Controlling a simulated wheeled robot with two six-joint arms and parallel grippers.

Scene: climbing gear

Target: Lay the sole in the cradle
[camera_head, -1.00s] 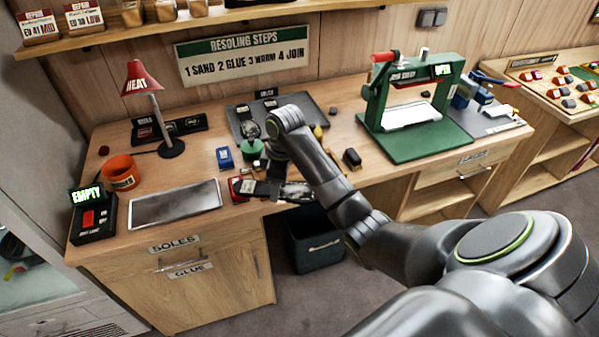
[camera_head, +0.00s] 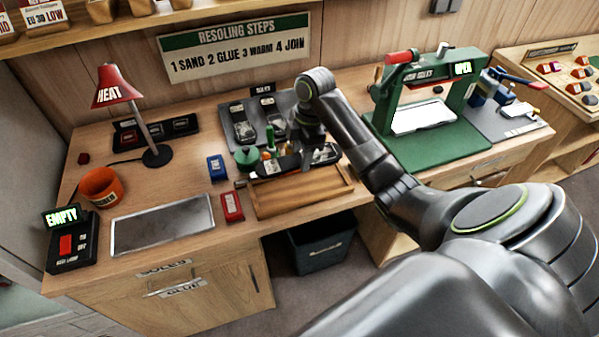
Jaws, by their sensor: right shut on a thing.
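My right gripper (camera_head: 288,160) is low over the middle of the bench and shut on a dark, patterned sole (camera_head: 324,154). The sole lies roughly level behind a shallow wooden tray (camera_head: 300,205). My wrist and fingers hide part of it, and I cannot tell whether it touches anything below. I cannot tell for certain which thing is the cradle; the wooden tray is empty. Two more dark soles (camera_head: 243,127) lie on the grey mat behind. My left gripper is not in view.
A green pot (camera_head: 246,158) and small bottles crowd the space beside my gripper. A blue block (camera_head: 217,168) and a red block (camera_head: 232,207) lie to the left. The green press (camera_head: 430,145) stands at right, its display reading OPEN. A dark bin (camera_head: 322,243) is below.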

